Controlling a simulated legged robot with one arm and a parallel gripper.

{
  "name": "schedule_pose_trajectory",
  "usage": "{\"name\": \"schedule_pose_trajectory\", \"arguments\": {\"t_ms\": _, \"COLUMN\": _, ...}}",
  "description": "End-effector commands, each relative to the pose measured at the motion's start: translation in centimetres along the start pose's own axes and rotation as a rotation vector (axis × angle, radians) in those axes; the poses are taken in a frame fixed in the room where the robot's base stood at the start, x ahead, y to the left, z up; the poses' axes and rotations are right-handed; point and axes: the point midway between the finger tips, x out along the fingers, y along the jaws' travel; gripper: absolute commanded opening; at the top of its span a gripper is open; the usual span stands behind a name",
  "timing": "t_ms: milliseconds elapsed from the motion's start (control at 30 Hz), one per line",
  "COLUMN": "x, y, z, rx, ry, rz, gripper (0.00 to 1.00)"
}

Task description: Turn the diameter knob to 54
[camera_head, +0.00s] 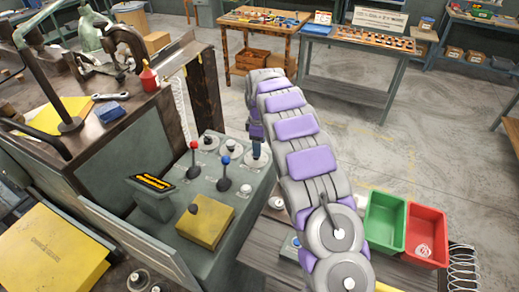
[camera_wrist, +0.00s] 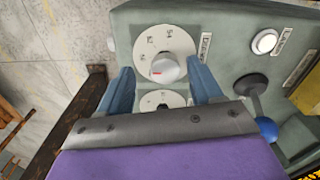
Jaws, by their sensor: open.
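The diameter knob (camera_wrist: 168,68) is a pale round knob on a white numbered dial (camera_wrist: 166,38), beside a label that seems to read "Diameter". A red mark on the knob points to the left side of the dial in the wrist view; I cannot read the number there surely. My gripper (camera_wrist: 160,70) is open, with one blue finger on each side of the knob. I cannot tell whether the fingers touch it. In the head view my gripper (camera_head: 257,140) points down over the rightmost dial (camera_head: 258,159), hiding much of its knob.
Two more dials (camera_head: 231,148) sit left on the same grey panel. A red-tipped lever (camera_head: 194,160) and a blue-tipped lever (camera_head: 224,172) rise close by. A yellow block (camera_head: 207,227) sits on the panel. Green (camera_head: 384,222) and red (camera_head: 426,235) bins stand at right.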

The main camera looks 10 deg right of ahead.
Motion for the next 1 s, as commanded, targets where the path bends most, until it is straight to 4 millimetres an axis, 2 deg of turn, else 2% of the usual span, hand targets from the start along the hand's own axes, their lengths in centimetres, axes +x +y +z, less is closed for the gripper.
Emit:
{"name": "schedule_pose_trajectory", "arguments": {"t_ms": 33, "x": 0.8, "y": -0.1, "z": -0.2, "rx": -0.001, "ry": -0.003, "rz": -0.002, "gripper": 0.65}}
{"name": "schedule_pose_trajectory", "arguments": {"t_ms": 200, "x": 2.1, "y": -0.1, "z": -0.2, "rx": -0.001, "ry": -0.001, "rz": 0.002, "gripper": 0.65}}
{"name": "schedule_pose_trajectory", "arguments": {"t_ms": 567, "x": 2.5, "y": 0.2, "z": 0.4, "rx": 0.0, "ry": 0.005, "rz": 0.0, "gripper": 0.64}}
{"name": "schedule_pose_trajectory", "arguments": {"t_ms": 1000, "x": 2.5, "y": 0.0, "z": -0.2, "rx": -0.001, "ry": 0.001, "rz": 0.002, "gripper": 0.22}}
